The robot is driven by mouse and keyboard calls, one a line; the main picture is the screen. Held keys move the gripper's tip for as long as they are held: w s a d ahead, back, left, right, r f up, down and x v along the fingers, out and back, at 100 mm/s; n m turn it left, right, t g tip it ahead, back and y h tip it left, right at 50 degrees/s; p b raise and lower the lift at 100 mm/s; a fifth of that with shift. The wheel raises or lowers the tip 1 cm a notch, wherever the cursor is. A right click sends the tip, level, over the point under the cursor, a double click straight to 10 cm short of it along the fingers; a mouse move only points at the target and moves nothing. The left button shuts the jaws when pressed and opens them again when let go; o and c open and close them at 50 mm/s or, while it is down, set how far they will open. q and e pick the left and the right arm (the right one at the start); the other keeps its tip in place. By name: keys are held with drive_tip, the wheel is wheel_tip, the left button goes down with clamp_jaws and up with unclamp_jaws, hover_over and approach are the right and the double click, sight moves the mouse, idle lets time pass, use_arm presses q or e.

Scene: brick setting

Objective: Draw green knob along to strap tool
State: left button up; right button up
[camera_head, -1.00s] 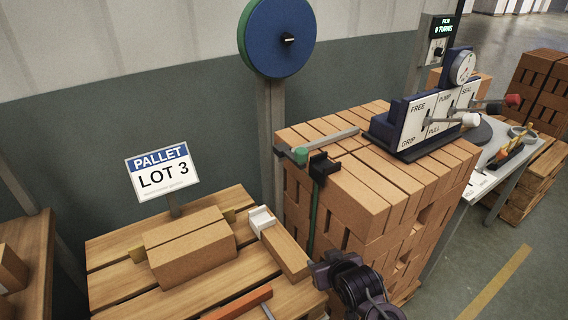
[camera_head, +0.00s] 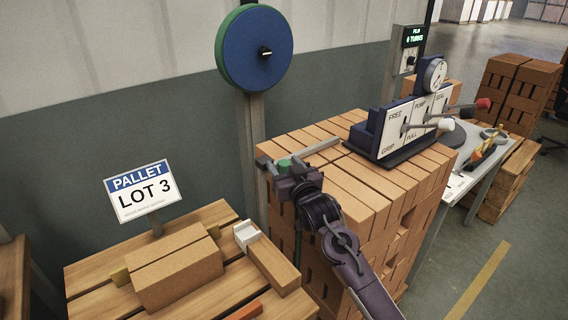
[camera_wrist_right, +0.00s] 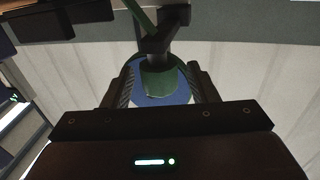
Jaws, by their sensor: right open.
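The green knob (camera_head: 284,163) sits at the left end of a grey bar (camera_head: 320,149) on top of the brick stack. My right gripper (camera_head: 286,175) is at the knob and partly hides it in the head view. In the right wrist view the green knob (camera_wrist_right: 158,84) stands between the two open fingers (camera_wrist_right: 161,76), with a gap visible on each side. The strap tool (camera_head: 400,131), dark blue with white lettered panels and levers, stands on the stack to the right of the knob. My left gripper is not in view.
A strap reel (camera_head: 236,50) on a post stands behind the knob; it also shows behind it in the wrist view (camera_wrist_right: 176,98).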

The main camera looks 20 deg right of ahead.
drive_tip(key=shift+w, duration=0.25)
clamp_jaws()
drive_tip(key=d, duration=0.1)
drive_tip(key=w+d, duration=0.1)
drive_tip(key=d, duration=0.2)
drive_tip(key=shift+w+d, duration=0.15)
drive_tip(key=shift+w, duration=0.15)
unclamp_jaws()
